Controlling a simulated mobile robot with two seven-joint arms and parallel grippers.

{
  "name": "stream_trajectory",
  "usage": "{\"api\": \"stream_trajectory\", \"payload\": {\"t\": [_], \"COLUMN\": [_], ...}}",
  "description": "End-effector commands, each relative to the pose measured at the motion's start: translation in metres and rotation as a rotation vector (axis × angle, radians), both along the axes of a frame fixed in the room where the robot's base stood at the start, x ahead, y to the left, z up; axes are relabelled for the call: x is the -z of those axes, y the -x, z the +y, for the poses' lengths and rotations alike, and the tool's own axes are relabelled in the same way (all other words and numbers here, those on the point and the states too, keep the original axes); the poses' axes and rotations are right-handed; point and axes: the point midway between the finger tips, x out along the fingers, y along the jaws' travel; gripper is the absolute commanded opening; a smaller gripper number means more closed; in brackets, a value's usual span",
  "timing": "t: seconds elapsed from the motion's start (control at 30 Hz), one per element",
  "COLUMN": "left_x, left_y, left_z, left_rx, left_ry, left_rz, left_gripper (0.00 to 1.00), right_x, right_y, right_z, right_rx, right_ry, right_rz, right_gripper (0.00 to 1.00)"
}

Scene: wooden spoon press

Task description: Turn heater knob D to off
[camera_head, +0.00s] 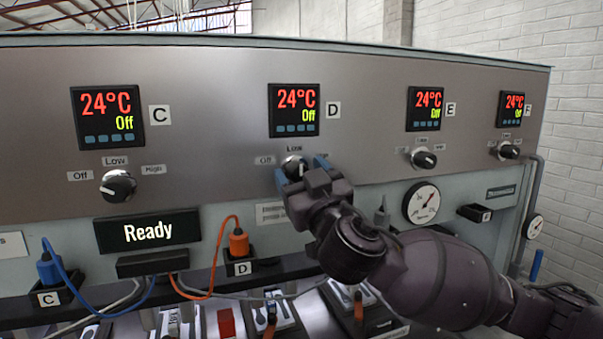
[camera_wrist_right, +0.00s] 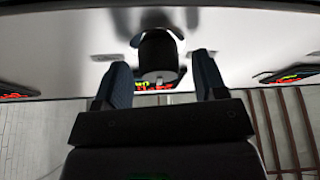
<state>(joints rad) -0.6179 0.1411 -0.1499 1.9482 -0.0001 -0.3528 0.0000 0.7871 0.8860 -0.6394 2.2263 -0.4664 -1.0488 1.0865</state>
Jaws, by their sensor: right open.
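Heater knob D (camera_head: 294,167) is a black knob under the D display (camera_head: 294,109), which reads 24°C and Off. The Off label (camera_head: 265,160) is left of the knob and the Low label (camera_head: 294,149) above it. My right gripper (camera_head: 299,175) is open in front of the knob, one blue finger on each side and partly hiding it. In the right wrist view the knob (camera_wrist_right: 158,55) sits between the open fingers (camera_wrist_right: 163,78), with gaps showing on both sides. The knob's pointer direction is hard to tell. My left gripper is not in view.
Knobs C (camera_head: 118,186), E (camera_head: 423,159) and F (camera_head: 508,151) sit on the same metal panel. A Ready display (camera_head: 148,231), a gauge (camera_head: 421,203) and an orange plug (camera_head: 239,242) with its cable are below. My right arm covers the lower right.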

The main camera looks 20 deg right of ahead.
Motion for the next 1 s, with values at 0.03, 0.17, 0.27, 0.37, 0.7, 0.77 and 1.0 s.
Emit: {"api": "stream_trajectory", "payload": {"t": [0.03,0.17,0.27,0.37,0.7,0.77,1.0], "left_x": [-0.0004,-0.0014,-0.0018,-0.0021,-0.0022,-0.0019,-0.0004], "left_y": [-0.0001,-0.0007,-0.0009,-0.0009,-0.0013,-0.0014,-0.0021], "left_z": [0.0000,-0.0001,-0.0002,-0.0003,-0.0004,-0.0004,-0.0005], "left_rx": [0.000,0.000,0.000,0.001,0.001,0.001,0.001], "left_ry": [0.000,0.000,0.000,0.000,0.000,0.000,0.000], "left_rz": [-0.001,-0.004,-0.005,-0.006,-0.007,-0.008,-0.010], "left_gripper": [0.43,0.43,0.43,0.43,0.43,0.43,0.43], "right_x": [0.0002,0.0003,0.0004,0.0004,0.0008,0.0012,0.0014], "right_y": [-0.0001,0.0001,0.0002,0.0002,0.0002,0.0001,0.0002], "right_z": [0.0000,-0.0001,-0.0001,-0.0001,-0.0004,-0.0004,-0.0006], "right_rx": [0.000,0.000,0.000,0.000,0.000,0.000,-0.001], "right_ry": [0.000,0.000,0.000,0.000,0.013,0.027,0.150], "right_rz": [0.000,0.000,0.000,0.000,0.001,0.001,-0.004], "right_gripper": [0.65,0.65,0.50,0.34,0.16,0.16,0.16]}}
